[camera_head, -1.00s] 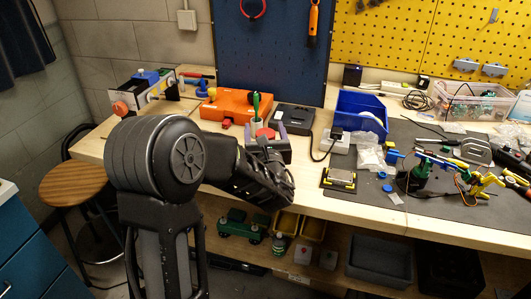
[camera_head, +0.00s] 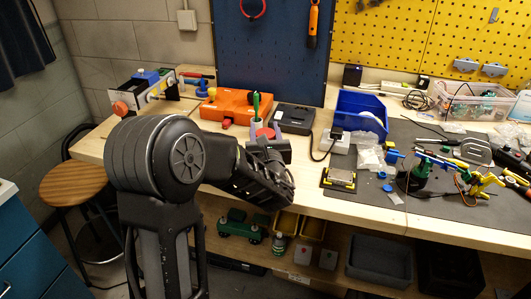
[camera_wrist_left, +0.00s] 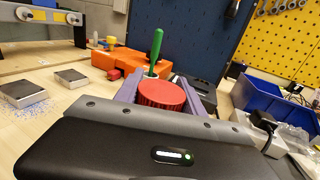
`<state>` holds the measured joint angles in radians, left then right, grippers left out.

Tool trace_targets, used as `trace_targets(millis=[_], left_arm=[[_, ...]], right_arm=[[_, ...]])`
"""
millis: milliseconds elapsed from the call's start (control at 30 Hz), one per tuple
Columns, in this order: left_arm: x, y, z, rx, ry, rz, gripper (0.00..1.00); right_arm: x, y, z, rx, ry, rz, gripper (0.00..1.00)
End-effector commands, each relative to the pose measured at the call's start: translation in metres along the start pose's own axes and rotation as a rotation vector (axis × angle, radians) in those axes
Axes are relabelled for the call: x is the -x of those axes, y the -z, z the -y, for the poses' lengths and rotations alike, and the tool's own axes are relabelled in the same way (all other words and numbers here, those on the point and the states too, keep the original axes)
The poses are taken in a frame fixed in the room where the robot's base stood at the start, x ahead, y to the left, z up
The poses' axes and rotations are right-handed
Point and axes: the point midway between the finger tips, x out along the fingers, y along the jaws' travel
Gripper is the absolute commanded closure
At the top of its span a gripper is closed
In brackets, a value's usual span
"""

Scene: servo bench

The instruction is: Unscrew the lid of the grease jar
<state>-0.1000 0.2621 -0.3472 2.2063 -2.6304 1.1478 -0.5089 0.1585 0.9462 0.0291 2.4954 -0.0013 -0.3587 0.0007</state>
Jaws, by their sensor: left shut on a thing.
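The grease jar's red round lid (camera_wrist_left: 162,95) sits between the two purple-grey fingers of my left gripper (camera_wrist_left: 165,88) in the left wrist view. The fingers are shut on it, one on each side. In the head view the red lid (camera_head: 265,132) shows as a small disc between the fingertips of my left gripper (camera_head: 266,129), near the front of the bench. The jar's body under the lid is hidden by my gripper and wrist. My right gripper is in neither view.
A green-handled tool (camera_wrist_left: 156,48) stands upright just behind the lid. An orange case (camera_head: 234,106) and a black box (camera_head: 294,118) lie behind. A blue bin (camera_head: 360,112) and a small metal-topped block (camera_head: 339,179) are to the right. Two metal blocks (camera_wrist_left: 71,78) lie left in the wrist view.

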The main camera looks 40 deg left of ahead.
Motion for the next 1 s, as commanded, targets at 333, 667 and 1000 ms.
trace_targets(millis=[333,667,1000], left_arm=[[0.000,-0.001,0.000,0.001,0.000,0.002,1.00],[0.000,-0.008,0.000,0.003,-0.001,0.003,1.00],[0.000,-0.067,0.000,0.006,0.000,0.006,1.00]], right_arm=[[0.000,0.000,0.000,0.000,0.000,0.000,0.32],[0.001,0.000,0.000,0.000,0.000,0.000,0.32],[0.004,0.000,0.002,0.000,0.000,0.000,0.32]])
